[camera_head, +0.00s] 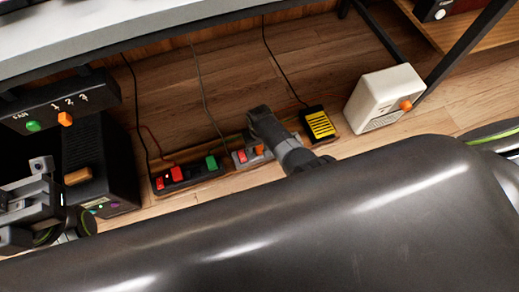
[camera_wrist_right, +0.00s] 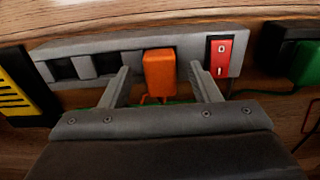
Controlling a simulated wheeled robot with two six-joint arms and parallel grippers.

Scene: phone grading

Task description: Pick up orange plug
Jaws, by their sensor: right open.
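The orange plug (camera_wrist_right: 160,74) sits in the grey power strip (camera_wrist_right: 112,44), beside the strip's red switch (camera_wrist_right: 222,56). My right gripper (camera_wrist_right: 160,69) is open, with one finger on each side of the plug. A gap shows between the plug and each finger. In the head view the plug (camera_head: 259,150) and the grey strip (camera_head: 240,157) are partly hidden behind my right gripper (camera_head: 264,125). My left gripper (camera_head: 32,205) is at the left edge of the head view, partly cut off; its jaws are unclear.
A black strip (camera_head: 188,180) with red and green plugs lies left of the grey strip. A yellow-and-black box (camera_head: 319,124) stands to the right, then a white box (camera_head: 384,95) with an orange part. A black tower (camera_head: 100,160) stands at left. Thin cables hang behind.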

